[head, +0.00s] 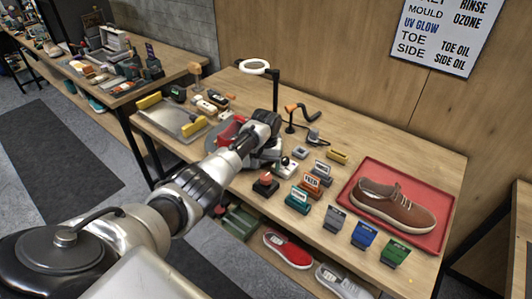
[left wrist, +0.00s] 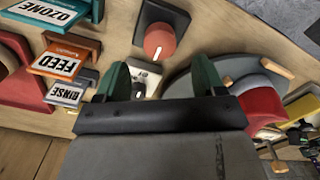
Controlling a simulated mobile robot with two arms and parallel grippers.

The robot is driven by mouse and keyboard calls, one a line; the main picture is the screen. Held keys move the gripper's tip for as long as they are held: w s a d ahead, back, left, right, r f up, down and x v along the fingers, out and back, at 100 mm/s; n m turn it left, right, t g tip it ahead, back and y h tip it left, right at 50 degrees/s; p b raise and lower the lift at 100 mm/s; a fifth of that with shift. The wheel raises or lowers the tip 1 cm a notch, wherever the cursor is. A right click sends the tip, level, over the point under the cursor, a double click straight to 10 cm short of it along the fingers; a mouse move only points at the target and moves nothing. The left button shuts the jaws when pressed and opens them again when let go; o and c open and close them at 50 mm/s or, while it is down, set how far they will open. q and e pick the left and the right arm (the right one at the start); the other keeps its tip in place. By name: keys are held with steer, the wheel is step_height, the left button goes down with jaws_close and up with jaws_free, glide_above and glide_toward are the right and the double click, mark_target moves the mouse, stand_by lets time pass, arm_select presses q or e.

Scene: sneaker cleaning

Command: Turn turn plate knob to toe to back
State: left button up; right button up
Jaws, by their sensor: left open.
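A small white box with a dark dial (left wrist: 139,90) bearing a pale pointer mark lies between and below my left fingers; its position labels are too small to read. The box also shows in the head view (head: 288,165). The grey turn plate (left wrist: 207,70) is just right of my fingers in the left wrist view, with a red sneaker (left wrist: 262,106) on it, partly hidden by my gripper. My left gripper (left wrist: 160,65) is open and empty, its two dark green fingers apart over the bench; its tips are hard to make out in the head view. My right gripper is not in view.
A red round knob on a black base (left wrist: 160,42) is close to my fingers. Label blocks, FEED (left wrist: 57,65) among them, stand nearby. A brown shoe sits on a red tray (head: 362,180). A ring lamp (head: 255,66) and a dark post rise behind the turn plate.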

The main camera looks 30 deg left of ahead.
mark_target(266, 176)
arm_select(q)
steer(key=shift+r, duration=2.5)
